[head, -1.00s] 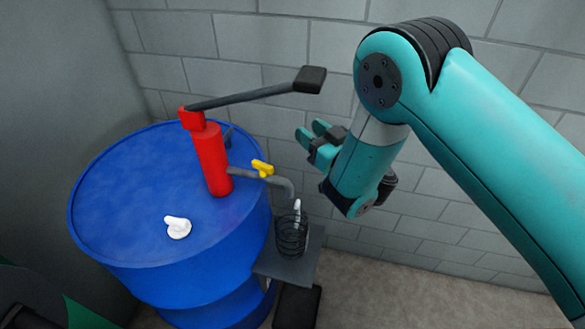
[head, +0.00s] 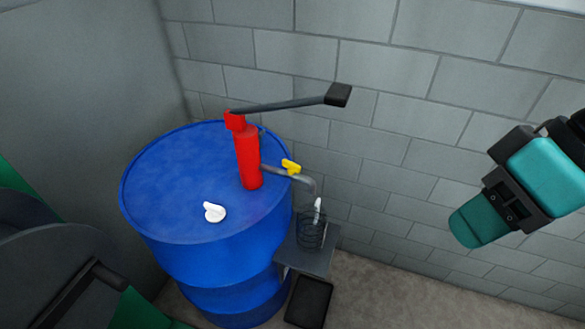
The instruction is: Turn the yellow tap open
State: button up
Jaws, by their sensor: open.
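The yellow tap (head: 291,166) is a small lever on the grey spout pipe (head: 306,180) of a red hand pump (head: 248,158). The pump stands on top of a blue drum (head: 165,190), and its long dark handle (head: 290,103) reaches out to the right above the tap. The lever appears to lie roughly along the pipe. My gripper (head: 470,222) is at the right of the head view, well apart from the tap. It is open with nothing seen in it; its fingers overlap in this view.
A dark wire holder (head: 311,232) with something white in it stands on a small grey shelf (head: 318,261) below the spout. A black tray (head: 308,302) is lower down. A white cap (head: 214,212) sits on the drum lid. A block wall (head: 410,130) stands behind.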

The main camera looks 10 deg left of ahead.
aim_at(292, 167)
jog(key=u, duration=0.5)
jog(key=k, duration=0.1)
jog(key=z, duration=0.9)
jog(key=i, duration=0.6)
jog(key=u, duration=0.75)
jog(key=i, duration=0.4)
jog(key=u, duration=0.35)
